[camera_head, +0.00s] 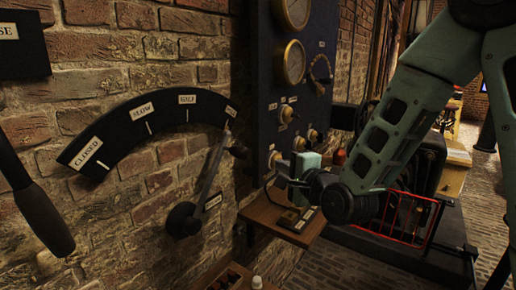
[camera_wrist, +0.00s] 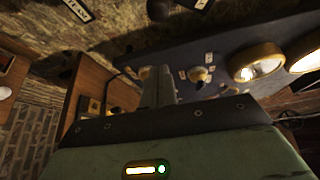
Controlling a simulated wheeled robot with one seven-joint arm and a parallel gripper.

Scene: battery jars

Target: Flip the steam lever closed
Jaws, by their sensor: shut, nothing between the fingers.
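The scale's labels read CLOSED at the left, then SLOW and HALF; the last one is too small to read. My gripper (camera_head: 284,168) is right of the knob, apart from it, in front of the dark panel. In the wrist view my gripper (camera_wrist: 158,86) has its fingers together and empty.
A dark panel (camera_head: 262,110) with brass gauges (camera_head: 294,62) and knobs stands right of the lever. A wooden shelf (camera_head: 260,216) is below my gripper. Another black handle (camera_head: 40,215) is at the far left. The wall between that handle and the lever is clear.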

